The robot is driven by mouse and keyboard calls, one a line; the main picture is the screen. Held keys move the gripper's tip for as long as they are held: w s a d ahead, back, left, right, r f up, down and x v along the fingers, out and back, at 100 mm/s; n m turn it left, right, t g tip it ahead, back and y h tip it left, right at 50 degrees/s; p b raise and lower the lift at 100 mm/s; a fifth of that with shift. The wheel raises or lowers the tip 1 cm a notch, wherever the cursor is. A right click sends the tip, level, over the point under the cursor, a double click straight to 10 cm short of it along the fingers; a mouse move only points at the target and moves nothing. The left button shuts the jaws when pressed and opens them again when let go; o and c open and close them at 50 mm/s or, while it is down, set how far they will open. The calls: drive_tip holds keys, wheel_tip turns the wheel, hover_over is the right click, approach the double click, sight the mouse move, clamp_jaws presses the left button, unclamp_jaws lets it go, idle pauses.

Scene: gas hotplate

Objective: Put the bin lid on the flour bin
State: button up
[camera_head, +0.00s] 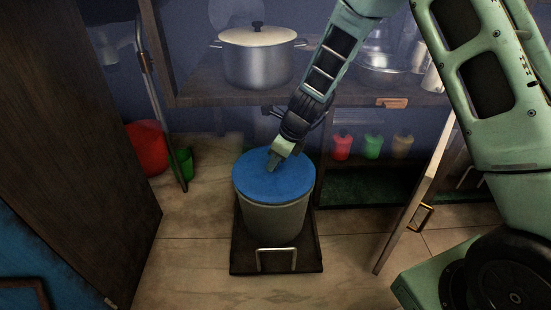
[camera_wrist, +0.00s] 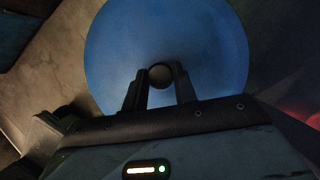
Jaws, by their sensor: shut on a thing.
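The flour bin (camera_head: 272,219) is a grey round bin standing upright on a dark wheeled-looking board with a metal handle. The blue round bin lid (camera_head: 255,182) lies over the top of the bin and appears level with its rim. Whether it is fully seated, I cannot tell. My gripper (camera_head: 273,160) reaches down from the upper right and is shut on the lid's knob. In the wrist view the lid (camera_wrist: 205,60) fills the upper middle, with the round knob (camera_wrist: 160,73) between the fingertips of my gripper (camera_wrist: 160,80).
A lidded steel pot (camera_head: 258,60) stands on the shelf above. A red bucket (camera_head: 147,148) and a green container (camera_head: 181,163) stand at left. Red, green and tan small containers (camera_head: 372,146) sit in the lower shelf. A dark open door (camera_head: 75,130) bounds the left; another opens at right.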

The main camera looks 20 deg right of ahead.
drive_tip(key=shift+f, duration=0.35)
drive_tip(key=o, duration=1.1)
drive_tip(key=p+v, duration=0.9)
drive_tip(key=v, duration=0.8)
drive_tip(key=shift+r+p, duration=0.2)
drive_tip(key=shift+p, duration=0.2)
